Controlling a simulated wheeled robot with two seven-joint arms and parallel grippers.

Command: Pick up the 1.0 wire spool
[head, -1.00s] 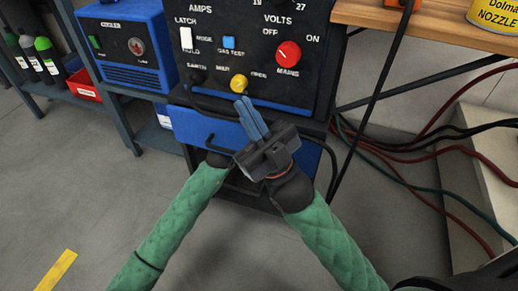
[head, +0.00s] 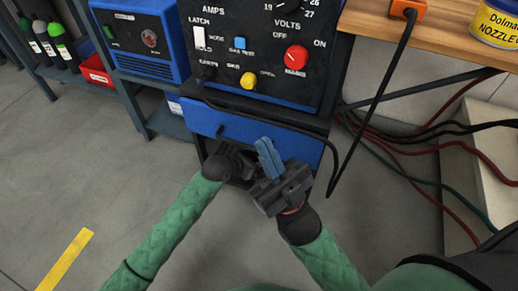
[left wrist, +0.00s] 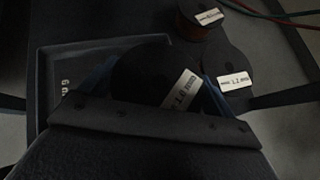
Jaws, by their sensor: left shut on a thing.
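In the left wrist view, a dark round wire spool (left wrist: 140,75) with a tilted white label (left wrist: 181,89), which seems to read 1.0, sits between the blue fingers of my left gripper (left wrist: 153,82). The gripper is shut on it. In the head view my left gripper (head: 238,163) is dark and low in front of the blue-fronted machine; its fingers and the spool are hidden there. My right gripper (head: 268,158) is beside it to the right, its blue fingers close together, with nothing seen between them.
A spool labelled 1.2 (left wrist: 235,80) and a copper-coloured spool (left wrist: 201,20) are close by in the left wrist view, beside a dark tray (left wrist: 55,75). The welding machine (head: 262,60) stands ahead. A black cable (head: 385,95) and red hoses (head: 465,150) lie right.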

